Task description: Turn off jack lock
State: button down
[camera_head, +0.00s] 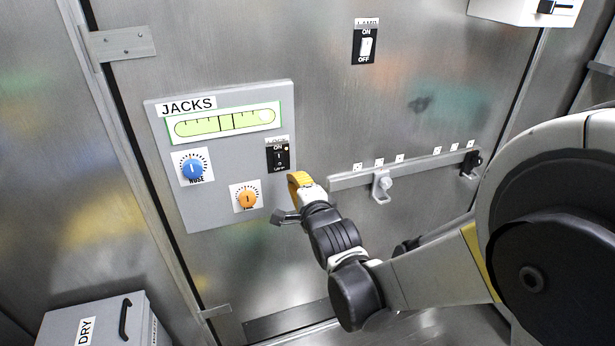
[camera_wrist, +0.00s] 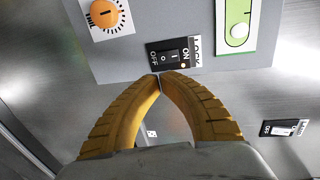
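The jack lock is a black rocker switch (camera_head: 279,157) with ON and OFF marks and a LOCK label, on the right side of the grey JACKS panel (camera_head: 220,215). The wrist view shows the lock switch (camera_wrist: 166,56) just beyond my fingertips. My gripper (camera_head: 285,199) is just below and right of the switch in the head view. In the wrist view the two yellow fingers of my gripper (camera_wrist: 159,77) meet at their tips, with nothing between them. The tips appear at the switch's lower edge; I cannot tell whether they touch it.
The panel also holds a level gauge (camera_head: 224,123), a blue NOSE knob (camera_head: 194,167) and an orange knob (camera_head: 247,199). A LAMP switch (camera_head: 366,45) is higher on the wall. A rail (camera_head: 345,183) with a hook runs right of my gripper. A DRY box (camera_head: 95,320) stands at lower left.

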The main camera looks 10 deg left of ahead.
aim_at(284, 166)
jog(key=b+x, duration=0.1)
jog(key=x, duration=0.7)
jog(key=shift+w+a+b, duration=0.15)
jog(key=shift+w+b, duration=0.05)
jog(key=shift+b, duration=0.1)
jog(key=shift+w+a+f+b, duration=0.25)
jog(key=shift+w+b, duration=0.05)
jog(key=shift+w, duration=0.1)
jog(key=shift+d, duration=0.1)
